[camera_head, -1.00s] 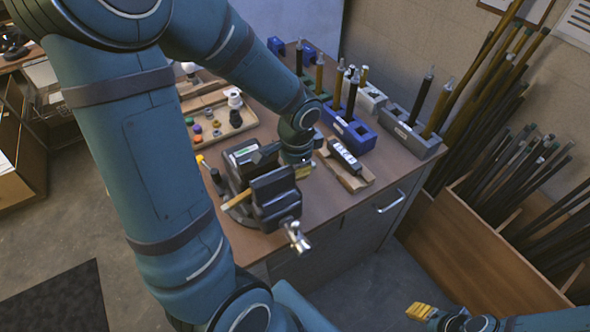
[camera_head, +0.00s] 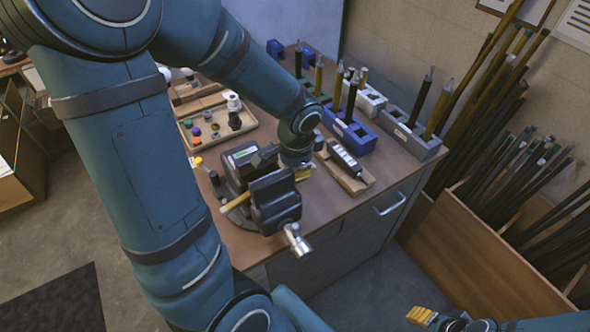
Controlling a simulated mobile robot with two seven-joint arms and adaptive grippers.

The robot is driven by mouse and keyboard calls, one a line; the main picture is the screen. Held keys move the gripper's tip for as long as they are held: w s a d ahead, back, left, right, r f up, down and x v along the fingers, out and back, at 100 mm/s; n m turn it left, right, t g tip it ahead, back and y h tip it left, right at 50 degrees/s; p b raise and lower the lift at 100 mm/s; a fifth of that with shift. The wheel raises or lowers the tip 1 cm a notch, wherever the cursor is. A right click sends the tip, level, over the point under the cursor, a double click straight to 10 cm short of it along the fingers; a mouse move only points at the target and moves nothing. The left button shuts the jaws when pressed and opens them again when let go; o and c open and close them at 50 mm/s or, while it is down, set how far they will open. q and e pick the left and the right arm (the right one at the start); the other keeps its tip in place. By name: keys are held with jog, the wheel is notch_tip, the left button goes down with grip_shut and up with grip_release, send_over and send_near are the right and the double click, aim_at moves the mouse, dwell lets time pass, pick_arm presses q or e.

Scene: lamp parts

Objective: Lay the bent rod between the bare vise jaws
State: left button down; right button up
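The dark vise (camera_head: 274,204) stands at the near edge of the workbench, with a silver handle end pointing forward. A gold-coloured rod (camera_head: 236,202), likely the bent rod, sticks out to the left from between the vise jaws. The rest of it is hidden behind the front jaw, so I cannot see its bend or whether it touches the jaws. My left gripper (camera_head: 303,173) is just right of the vise, pointing down, its yellow fingertips mostly hidden by the wrist and vise. My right gripper (camera_head: 420,315) is low at the right, away from the bench, with nothing visible in it.
Blue and grey holders (camera_head: 413,140) with upright rods stand behind. A wooden tray (camera_head: 193,143) with small coloured parts is at the back left. A bin (camera_head: 480,255) of long rods stands right.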

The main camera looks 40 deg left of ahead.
pick_arm(q)
jog(key=shift+s+d+f+g, duration=0.15)
jog(key=shift+s+f+g, duration=0.15)
jog(key=shift+s+f, duration=0.5)
jog(key=c, duration=1.1)
grip_release()
jog(key=shift+w, duration=0.1)
jog(key=shift+o, duration=0.2)
jog(key=shift+w+r, duration=0.2)
jog(key=shift+r, duration=0.2)
jog(key=r, duration=0.8)
jog(key=shift+w+d+r, duration=0.15)
jog(key=shift+w+r, duration=0.1)
jog(key=shift+r, duration=0.15)
jog(key=shift+w, duration=0.1)
